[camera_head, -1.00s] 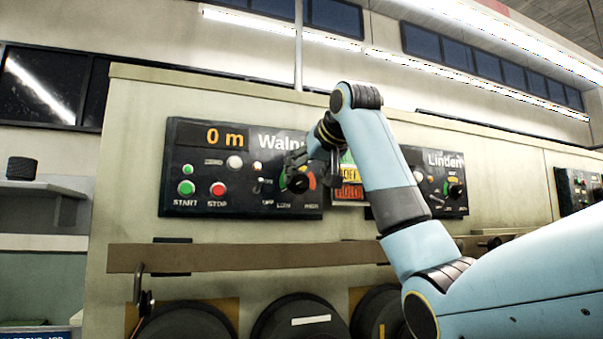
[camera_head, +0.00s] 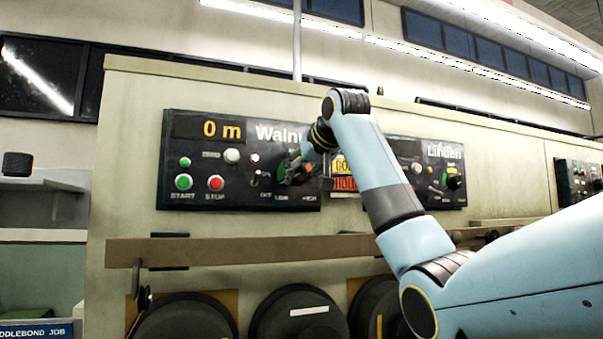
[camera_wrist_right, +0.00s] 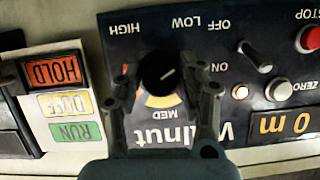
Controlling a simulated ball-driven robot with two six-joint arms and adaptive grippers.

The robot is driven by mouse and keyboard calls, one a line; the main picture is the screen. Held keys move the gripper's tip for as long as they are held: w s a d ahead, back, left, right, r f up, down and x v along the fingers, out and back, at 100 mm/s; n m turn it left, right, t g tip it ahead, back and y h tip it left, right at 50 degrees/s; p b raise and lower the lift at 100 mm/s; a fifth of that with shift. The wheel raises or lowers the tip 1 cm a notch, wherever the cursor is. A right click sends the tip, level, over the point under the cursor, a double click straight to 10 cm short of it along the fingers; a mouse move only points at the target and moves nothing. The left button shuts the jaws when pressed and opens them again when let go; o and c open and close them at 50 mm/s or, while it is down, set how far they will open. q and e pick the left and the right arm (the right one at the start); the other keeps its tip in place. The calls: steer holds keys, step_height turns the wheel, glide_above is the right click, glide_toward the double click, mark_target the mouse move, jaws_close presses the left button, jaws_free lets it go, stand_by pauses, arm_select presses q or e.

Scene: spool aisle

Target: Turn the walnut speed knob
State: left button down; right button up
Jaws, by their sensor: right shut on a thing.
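The walnut speed knob (camera_wrist_right: 158,74) is a round black knob with a white pointer mark, on the dark Walnut panel (camera_head: 235,202). In the right wrist view, which sees the panel upside down, coloured arcs and the words LOW, MED and HIGH surround it. The pointer slants toward the picture's upper right. My right gripper (camera_wrist_right: 162,88) has one finger on each side of the knob and is shut on it. In the head view my right gripper (camera_head: 292,174) covers most of the knob. My left gripper is not in view.
Near the knob are an ON/OFF toggle (camera_wrist_right: 256,56), a lit round lamp (camera_wrist_right: 240,91) and a white ZERO button (camera_wrist_right: 277,89). Green START (camera_head: 183,181) and red STOP (camera_head: 215,183) buttons sit left. HOLD (camera_wrist_right: 54,71), DOFF and RUN signs are beside it. A brown rail (camera_head: 240,248) runs below.

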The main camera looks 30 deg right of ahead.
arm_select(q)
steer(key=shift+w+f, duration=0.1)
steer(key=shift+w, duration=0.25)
